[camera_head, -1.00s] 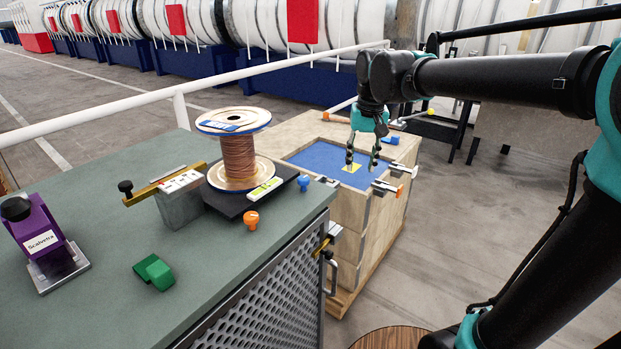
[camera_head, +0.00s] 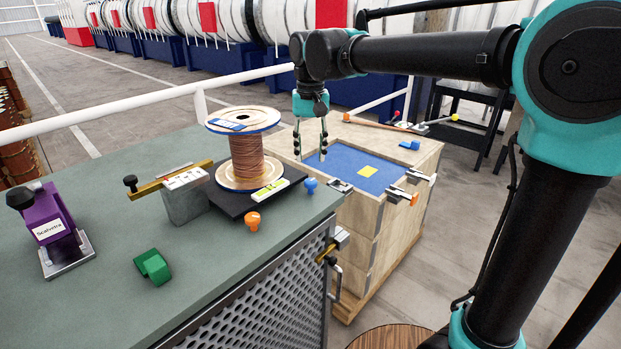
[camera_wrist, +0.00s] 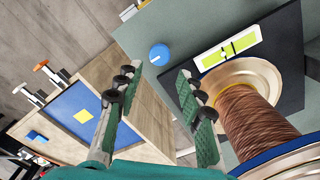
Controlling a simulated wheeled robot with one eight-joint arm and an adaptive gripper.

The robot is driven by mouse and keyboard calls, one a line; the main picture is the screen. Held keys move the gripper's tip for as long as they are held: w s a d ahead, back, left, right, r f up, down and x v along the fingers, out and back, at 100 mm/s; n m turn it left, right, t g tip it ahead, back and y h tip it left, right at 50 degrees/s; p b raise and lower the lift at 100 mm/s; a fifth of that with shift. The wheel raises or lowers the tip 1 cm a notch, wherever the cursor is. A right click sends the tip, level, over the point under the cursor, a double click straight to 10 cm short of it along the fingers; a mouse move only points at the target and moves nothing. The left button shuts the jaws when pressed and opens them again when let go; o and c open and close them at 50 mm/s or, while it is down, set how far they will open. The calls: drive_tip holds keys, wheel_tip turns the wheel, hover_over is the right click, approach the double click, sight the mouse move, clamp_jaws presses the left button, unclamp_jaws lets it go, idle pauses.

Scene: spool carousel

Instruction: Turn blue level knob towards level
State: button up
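The blue level knob (camera_head: 311,185) sits at the front right corner of the black platform, on the green-grey table. In the wrist view the blue knob (camera_wrist: 159,55) lies beyond the fingertips, apart from them. A yellow-green bubble level (camera_head: 270,190) lies on the platform beside the copper wire spool (camera_head: 247,158); it also shows in the wrist view (camera_wrist: 228,47). My gripper (camera_head: 310,155) is open and empty, pointing down above the gap between spool and crate, higher than the knob. In the wrist view its fingers (camera_wrist: 158,75) are spread wide.
An orange knob (camera_head: 253,221) stands at the platform's front. A green block (camera_head: 153,266) and a purple device (camera_head: 50,227) are on the table. The wooden crate (camera_head: 385,240) with blue top stands right. A brass bar (camera_head: 170,180) lies left of the spool.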

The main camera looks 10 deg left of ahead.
sight(311, 181)
wheel_tip(311, 181, down, 8)
drive_tip(key=shift+f, duration=0.15)
drive_tip(key=shift+c, duration=0.6)
drive_tip(key=c, duration=0.7)
